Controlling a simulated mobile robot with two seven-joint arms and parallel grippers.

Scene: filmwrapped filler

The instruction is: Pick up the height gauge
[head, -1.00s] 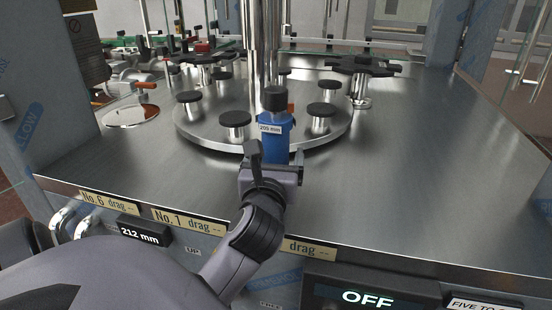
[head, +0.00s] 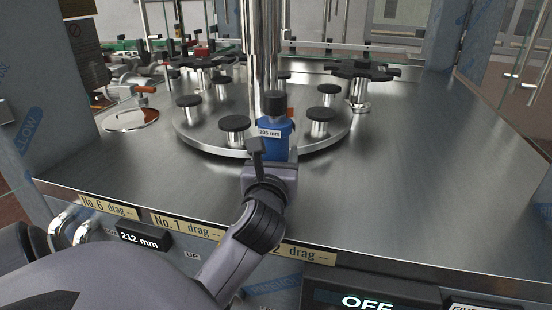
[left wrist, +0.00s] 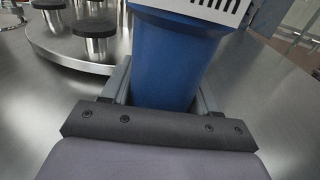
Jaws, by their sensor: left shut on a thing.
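The height gauge (head: 276,143) is a blue upright body with a black cap and a white "205 mm" label, at the near edge of the round plate in the head view. In the left wrist view its blue body (left wrist: 172,62) stands between the two fingers, with the white label part above. My left gripper (head: 274,162) is shut on the gauge's blue body from the near side. The gauge's foot is hidden behind the gripper, so I cannot tell whether it touches the metal top. My right gripper is not in view.
The round plate (head: 205,139) carries several black-topped posts, the nearest (head: 234,128) just left of the gauge. Shiny vertical columns (head: 262,50) rise behind it. The metal top (head: 420,165) is clear on the right. A black star-shaped knob (head: 362,72) stands at the back right.

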